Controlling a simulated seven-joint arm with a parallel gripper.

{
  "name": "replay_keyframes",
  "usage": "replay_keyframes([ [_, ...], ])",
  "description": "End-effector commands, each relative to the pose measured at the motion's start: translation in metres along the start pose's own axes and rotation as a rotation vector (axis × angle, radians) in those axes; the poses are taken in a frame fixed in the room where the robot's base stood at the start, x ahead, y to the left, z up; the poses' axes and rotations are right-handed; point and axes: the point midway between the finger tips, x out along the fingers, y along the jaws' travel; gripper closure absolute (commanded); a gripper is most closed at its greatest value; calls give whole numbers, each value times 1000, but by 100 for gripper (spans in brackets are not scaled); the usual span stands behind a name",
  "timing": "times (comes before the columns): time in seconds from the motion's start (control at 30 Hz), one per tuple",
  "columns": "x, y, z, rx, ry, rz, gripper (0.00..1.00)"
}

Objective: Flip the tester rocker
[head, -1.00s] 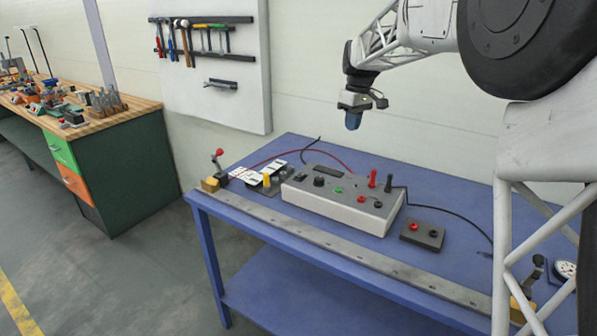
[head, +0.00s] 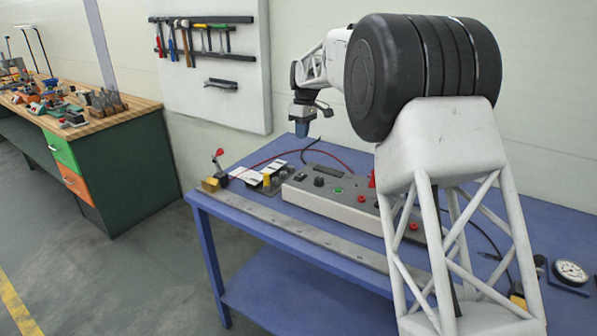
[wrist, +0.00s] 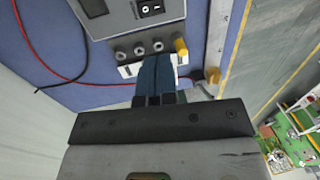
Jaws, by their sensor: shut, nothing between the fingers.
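The tester (head: 325,205) is a grey box with a dark top panel on the blue table. Its black rocker (head: 301,177) sits near the left end of the panel. In the wrist view the rocker (wrist: 151,8) shows at the top edge with white marks; which way it is tipped is hard to tell. My gripper (head: 302,133) hangs above the back of the table, higher than the tester and apart from it. Its blue fingers (wrist: 157,75) point down, shut and empty. In the wrist view they cover part of a white terminal block.
The terminal block (head: 268,181) with a yellow post stands left of the tester. A red-knobbed lever clamp (head: 216,170) is at the table's left corner. Red and black leads lie behind the tester. My arm hides the tester's right end. A gauge (head: 570,272) lies far right.

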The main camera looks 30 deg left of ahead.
Motion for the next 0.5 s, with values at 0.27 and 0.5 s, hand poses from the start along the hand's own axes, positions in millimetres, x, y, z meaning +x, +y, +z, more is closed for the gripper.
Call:
replay_keyframes([
  [0.27, 0, 0, -1, -2, 0, 0, 100],
  [0.5, 3, 0, -1, -1, 0, -1, 100],
])
